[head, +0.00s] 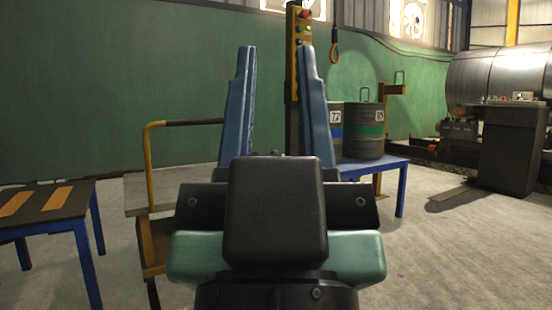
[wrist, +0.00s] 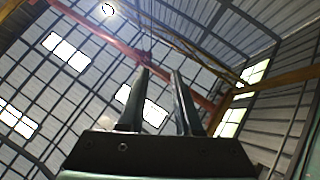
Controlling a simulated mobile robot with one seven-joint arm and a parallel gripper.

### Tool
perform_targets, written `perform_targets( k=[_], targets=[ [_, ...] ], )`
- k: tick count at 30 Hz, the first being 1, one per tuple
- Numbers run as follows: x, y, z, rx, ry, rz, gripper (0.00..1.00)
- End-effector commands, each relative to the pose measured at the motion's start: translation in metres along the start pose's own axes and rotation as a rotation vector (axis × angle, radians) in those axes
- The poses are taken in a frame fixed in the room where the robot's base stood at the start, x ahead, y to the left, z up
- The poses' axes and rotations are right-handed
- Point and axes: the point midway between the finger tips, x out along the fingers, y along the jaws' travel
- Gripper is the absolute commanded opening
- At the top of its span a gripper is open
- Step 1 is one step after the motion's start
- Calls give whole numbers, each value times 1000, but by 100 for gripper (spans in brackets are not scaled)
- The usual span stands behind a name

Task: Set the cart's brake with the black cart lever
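My gripper (head: 277,50) is in the middle of the head view, its two blue fingers pointing up with a clear gap between them. It is open and empty; the wrist view also shows the fingers (wrist: 162,72) apart, against the roof. The cart (head: 147,160) stands behind and left of my gripper, with a yellow frame, a grey top and a dark-gripped push bar (head: 195,122). My gripper hides much of the cart's right side. I cannot make out the black cart lever in either view.
A blue-legged table with orange stripes (head: 45,203) stands at left. Dark drums (head: 363,131) stand on a blue table (head: 385,163) at right. A yellow post with buttons (head: 298,35) rises behind my gripper. A dark cabinet (head: 508,150) is far right. Floor at front right is clear.

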Motion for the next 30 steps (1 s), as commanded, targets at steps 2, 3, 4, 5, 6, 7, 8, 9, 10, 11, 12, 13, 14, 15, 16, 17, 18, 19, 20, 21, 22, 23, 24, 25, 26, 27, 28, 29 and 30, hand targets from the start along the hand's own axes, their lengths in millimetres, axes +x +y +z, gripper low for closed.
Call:
perform_targets(
  k=[2, 3, 4, 5, 6, 7, 8, 9, 10, 11, 12, 13, 14, 15, 16, 17, 18, 19, 20, 21, 22, 23, 24, 25, 26, 27, 28, 29, 30],
  targets=[
    [15, 0, -14, 0, 0, 0, 17],
    [21, 0, -20, 1, 0, 0, 10],
    [27, 0, -26, 1, 0, 0, 5],
    [33, 0, -32, 1, 1, 0, 0],
    [42, 0, -40, 1, 1, 0, 0],
    [49, 0, -46, 1, 1, 0, 0],
    [56, 0, -53, 2, 1, 0, 0],
    [66, 0, -63, 2, 1, 0, 0],
    [73, 1, -70, 2, 1, 0, 0],
    [81, 1, -77, 3, 1, 0, 0],
    [91, 1, -87, 3, 1, 0, 0],
    [98, 1, -94, 3, 1, 0, 0],
    [106, 1, -101, 4, 1, 0, 0],
    [115, 1, -110, 4, 1, 0, 0],
    [123, 1, -117, 4, 1, 0, 0],
    [130, 1, -124, 5, 1, 0, 0],
    [140, 1, -133, 5, 1, 0, 0],
    [147, 1, -140, 5, 1, 0, 0],
    [154, 1, -146, 6, 1, 0, 0],
    [164, 1, -156, 6, 1, 0, 0],
    [171, 1, -162, 6, 1, 0, 0],
    [177, 1, -169, 7, 1, 0, 0],
    [185, 1, -176, 7, 1, 0, 0],
    [191, 1, -181, 7, 1, -1, 0],
    [195, 1, -185, 7, 1, -1, 0],
    [200, 2, -190, 8, 0, -1, 0],
    [203, 2, -192, 8, 0, -1, 0],
    [205, 2, -194, 8, 0, -1, 0],
    [206, 2, -196, 8, 0, -1, 0]
  ],
)
